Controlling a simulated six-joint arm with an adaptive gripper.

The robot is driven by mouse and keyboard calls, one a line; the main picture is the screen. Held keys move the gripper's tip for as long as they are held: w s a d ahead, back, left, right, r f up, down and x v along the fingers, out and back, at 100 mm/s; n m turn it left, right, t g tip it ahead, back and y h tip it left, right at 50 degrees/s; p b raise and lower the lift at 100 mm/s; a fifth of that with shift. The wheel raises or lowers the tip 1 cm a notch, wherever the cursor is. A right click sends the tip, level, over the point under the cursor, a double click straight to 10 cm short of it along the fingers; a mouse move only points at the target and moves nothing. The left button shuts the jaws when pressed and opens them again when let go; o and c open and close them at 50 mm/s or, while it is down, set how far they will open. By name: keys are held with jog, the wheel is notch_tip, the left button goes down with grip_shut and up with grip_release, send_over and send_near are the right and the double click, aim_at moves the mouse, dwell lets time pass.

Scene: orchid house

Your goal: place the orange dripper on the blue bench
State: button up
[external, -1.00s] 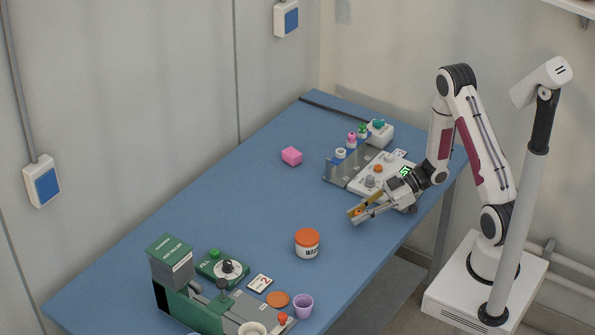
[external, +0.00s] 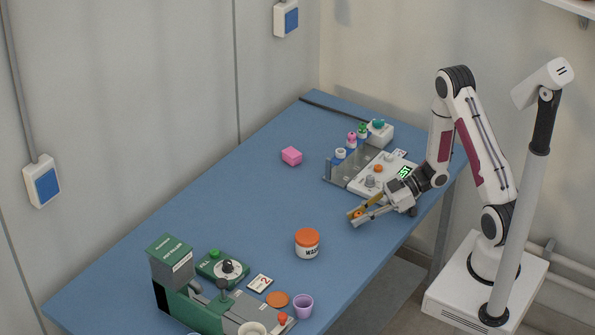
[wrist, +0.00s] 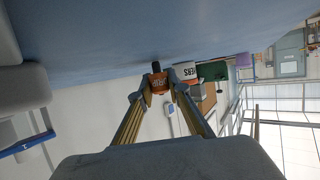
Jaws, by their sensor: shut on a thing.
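The orange dripper (wrist: 159,82) is between my fingertips in the wrist view, with its black end toward the blue surface. In the external view only a small orange spot of it shows at my gripper (external: 357,215). My gripper is shut on it, low over the right-hand edge area of the blue bench (external: 230,205). I cannot tell whether the dripper touches the bench.
A white jar with an orange lid (external: 307,244) stands to the lower left of my gripper. A white device (external: 376,180) and a grey rack (external: 343,173) stand behind it. A pink block (external: 291,156) lies farther back. The bench's middle is clear.

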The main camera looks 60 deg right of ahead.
jog(key=shift+s+f, duration=0.1)
jog(key=shift+f, duration=0.55)
jog(key=o, duration=0.8)
jog(key=shift+r, duration=0.55)
jog(key=shift+v, duration=6)
jog(key=shift+r, duration=0.25)
